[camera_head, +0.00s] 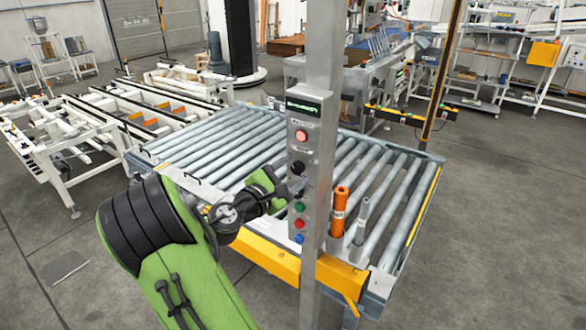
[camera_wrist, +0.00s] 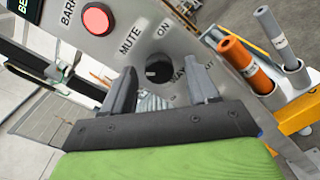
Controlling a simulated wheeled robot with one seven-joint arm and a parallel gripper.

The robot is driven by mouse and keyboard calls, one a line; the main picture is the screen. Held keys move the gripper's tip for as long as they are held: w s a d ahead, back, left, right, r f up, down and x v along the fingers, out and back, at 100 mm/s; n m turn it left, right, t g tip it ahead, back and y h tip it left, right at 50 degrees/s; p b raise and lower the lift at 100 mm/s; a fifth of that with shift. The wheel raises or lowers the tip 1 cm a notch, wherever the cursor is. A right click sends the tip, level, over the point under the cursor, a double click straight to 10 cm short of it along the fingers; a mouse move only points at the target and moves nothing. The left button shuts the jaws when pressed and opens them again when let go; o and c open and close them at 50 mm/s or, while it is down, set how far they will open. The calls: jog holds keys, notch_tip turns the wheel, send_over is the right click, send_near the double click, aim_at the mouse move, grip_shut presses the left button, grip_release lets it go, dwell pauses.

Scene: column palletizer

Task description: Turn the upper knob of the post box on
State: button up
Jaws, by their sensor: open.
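The grey post box (camera_head: 304,185) stands upright with a column of lights, knobs and buttons. The black upper knob (camera_head: 299,167) sits below a red button (camera_head: 301,136). In the wrist view the upper knob (camera_wrist: 158,68) shows between and just beyond the fingertips, near the labels "MUTE" and "ON". A small pale mark shows on its lower left; its exact setting is hard to tell. My gripper (camera_head: 288,187) is at the panel front, open, with a finger on either side of the knob in the wrist view (camera_wrist: 160,85). Contact cannot be told. The panel just below the knob is partly hidden.
Green, red and blue buttons (camera_head: 299,223) lie lower on the panel. An orange cylinder (camera_head: 339,210) and a grey one (camera_head: 361,220) stand right of the post. A roller conveyor (camera_head: 225,140) lies behind it. Open floor (camera_head: 490,220) is at the right.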

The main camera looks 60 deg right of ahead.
jog(key=shift+d, duration=0.45)
jog(key=c, duration=1)
jog(key=shift+c, duration=0.2)
